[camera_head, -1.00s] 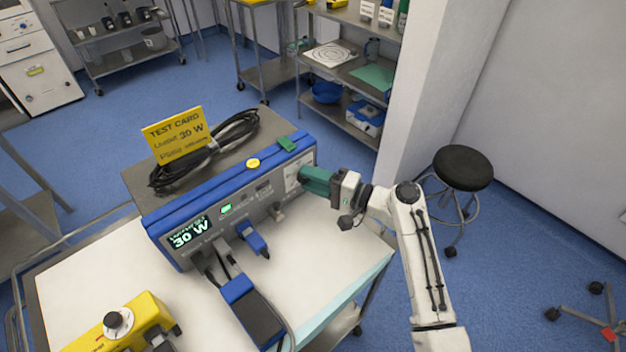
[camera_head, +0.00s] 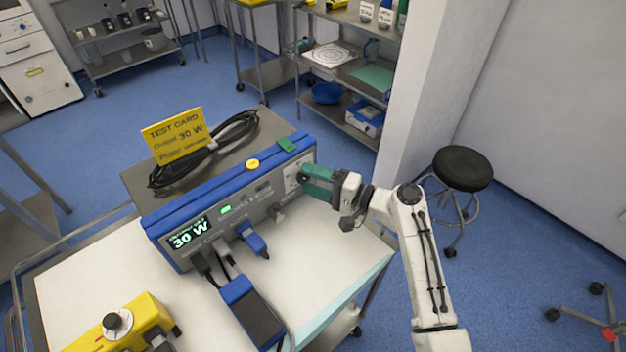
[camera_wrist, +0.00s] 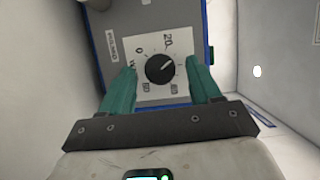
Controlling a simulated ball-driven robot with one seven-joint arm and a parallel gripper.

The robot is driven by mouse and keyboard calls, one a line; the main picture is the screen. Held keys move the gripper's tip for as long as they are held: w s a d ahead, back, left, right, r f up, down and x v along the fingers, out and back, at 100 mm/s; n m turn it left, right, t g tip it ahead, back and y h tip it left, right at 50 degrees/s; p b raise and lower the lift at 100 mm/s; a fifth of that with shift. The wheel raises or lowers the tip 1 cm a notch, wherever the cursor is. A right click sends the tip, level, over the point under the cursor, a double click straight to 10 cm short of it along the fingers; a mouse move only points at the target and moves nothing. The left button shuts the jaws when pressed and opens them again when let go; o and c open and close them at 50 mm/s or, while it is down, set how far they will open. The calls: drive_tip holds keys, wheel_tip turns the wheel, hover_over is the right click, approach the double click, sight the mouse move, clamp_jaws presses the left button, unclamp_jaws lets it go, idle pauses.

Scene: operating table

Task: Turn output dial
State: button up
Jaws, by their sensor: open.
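The output dial (camera_wrist: 160,68) is a round black knob with a white pointer mark on a white scale plate; the wrist view shows it between the two green fingers of my gripper (camera_wrist: 162,82). The fingers stand apart on either side of the dial, with a visible gap to it. In the head view my gripper (camera_head: 304,180) is at the right end of the blue and grey generator (camera_head: 235,205) and hides the dial. The generator's display (camera_head: 189,233) reads 30 W.
A yellow box with a knob (camera_head: 120,325) sits at the front left of the white table (camera_head: 320,255). A black stool (camera_head: 463,168) stands at right.

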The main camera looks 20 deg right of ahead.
drive_tip(key=b+v, duration=0.1)
drive_tip(key=v, duration=0.9)
drive_tip(key=shift+s+d+f, duration=0.1)
drive_tip(key=shift+s+d, duration=0.05)
drive_tip(key=shift+d, duration=0.05)
drive_tip(key=shift+s+d, duration=0.1)
